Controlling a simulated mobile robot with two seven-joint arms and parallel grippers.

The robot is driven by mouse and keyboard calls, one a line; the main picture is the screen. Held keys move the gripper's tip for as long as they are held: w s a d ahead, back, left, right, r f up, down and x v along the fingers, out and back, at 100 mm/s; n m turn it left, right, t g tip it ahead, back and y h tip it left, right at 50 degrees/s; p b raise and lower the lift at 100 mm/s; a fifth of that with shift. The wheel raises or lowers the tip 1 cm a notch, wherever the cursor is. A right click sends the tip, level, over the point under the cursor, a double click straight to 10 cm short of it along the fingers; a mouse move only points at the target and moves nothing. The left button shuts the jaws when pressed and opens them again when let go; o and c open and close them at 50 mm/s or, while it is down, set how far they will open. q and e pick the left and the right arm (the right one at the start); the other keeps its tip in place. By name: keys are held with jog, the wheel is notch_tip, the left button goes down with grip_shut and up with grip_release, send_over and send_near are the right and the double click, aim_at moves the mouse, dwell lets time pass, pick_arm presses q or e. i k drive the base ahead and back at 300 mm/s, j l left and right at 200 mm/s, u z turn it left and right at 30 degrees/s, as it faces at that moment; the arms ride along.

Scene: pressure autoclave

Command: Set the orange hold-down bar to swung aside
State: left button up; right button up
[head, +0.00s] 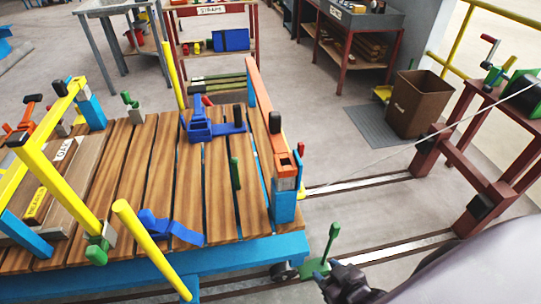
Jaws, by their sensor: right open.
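The orange hold-down bar (264,112) runs along the right edge of the wooden deck, from a far upright end to the top of a blue post (283,207) at the near right corner. A black knob (275,122) stands on the bar, and a small red-tipped handle (300,152) is at its near end. My right gripper (338,284) is open and empty at the bottom, below and right of the blue post, apart from the bar. It is close to a green lever (331,242) beside the rail. My left gripper is out of view.
The wooden deck (215,185) carries blue clamps (215,124) and yellow bars (150,250). A cable (430,137) stretches toward a red winch stand (465,165) at right. Rails (375,183) cross the floor. A brown bin (418,103) stands behind.

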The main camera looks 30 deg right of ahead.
aim_at(272, 120)
jog(key=k+l, duration=0.35)
jog(key=l, duration=0.25)
jog(key=z, duration=1.6)
